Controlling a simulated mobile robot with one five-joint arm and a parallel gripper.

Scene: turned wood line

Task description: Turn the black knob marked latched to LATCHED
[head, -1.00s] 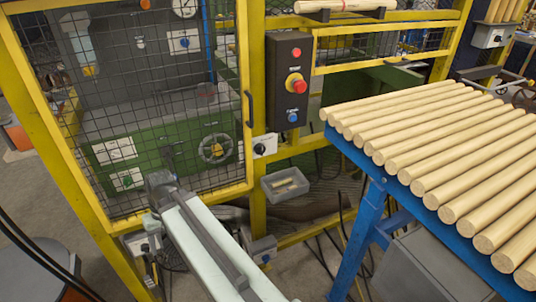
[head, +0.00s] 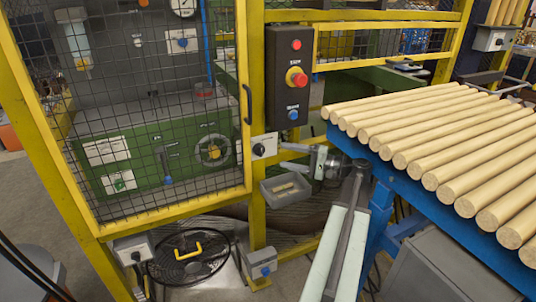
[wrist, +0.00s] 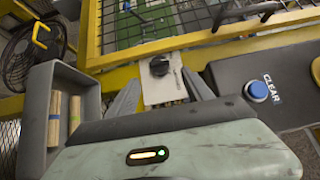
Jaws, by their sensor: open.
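The black knob (wrist: 158,67) sits on a small pale plate (wrist: 166,88) on the yellow post. It shows straight ahead in the wrist view, and the plate's lettering is too small to read. In the head view the knob (head: 259,150) is left of my gripper (head: 283,156). My gripper is open, its two grey fingers (wrist: 160,77) pointing towards the plate from either side. The fingers look empty and the knob appears just beyond their tips. I cannot tell whether they touch the plate.
A control box (head: 290,78) with red and blue buttons is above right of the knob. A grey tray (head: 286,190) holding wood pieces is just below my gripper. The mesh door (head: 150,110) is at left. The blue rack (head: 380,172) with several dowels is at right.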

